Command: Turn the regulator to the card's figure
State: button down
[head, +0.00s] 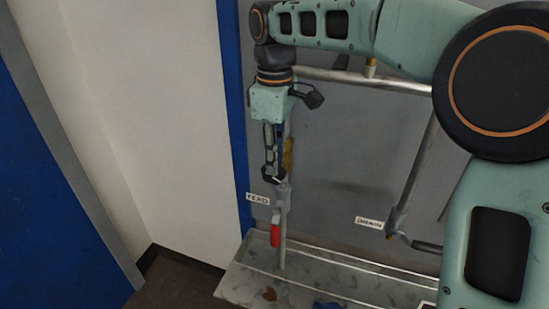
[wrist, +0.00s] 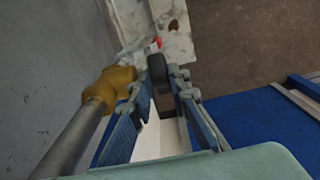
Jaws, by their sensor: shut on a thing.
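My gripper (head: 274,173) points down in front of the feed pipe. In the wrist view its two blue-sided fingers (wrist: 158,82) are shut on a dark, rounded knob (wrist: 157,68). The fingers hide part of the knob, and no scale or pointer on it can be read. A brass fitting (wrist: 110,84) on the grey pipe is beside the fingers; it also shows in the head view (head: 288,155). Below is a grey valve body (head: 283,196) with a red handle (head: 275,232) hanging down. I see no card with a readable figure.
A label reading FEED (head: 258,199) is left of the valve. A DRAIN label (head: 369,222) and another pipe with a valve (head: 397,218) are to the right. A stained metal tray (head: 240,291) lies below. A blue post (head: 233,100) and white wall (head: 170,110) stand left.

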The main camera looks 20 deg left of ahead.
aim_at(281, 167)
jog(key=shift+d+f+b, duration=0.1)
jog(key=shift+d+b, duration=0.05)
jog(key=shift+b, duration=0.3)
jog(key=shift+d+y, duration=0.1)
jog(key=shift+y, duration=0.4)
jog(key=c, duration=2.1)
grip_release()
jog(key=shift+r, duration=0.2)
notch_tip(281, 167, up, 12)
jog(key=d, duration=0.1)
jog(key=shift+s+f, duration=0.1)
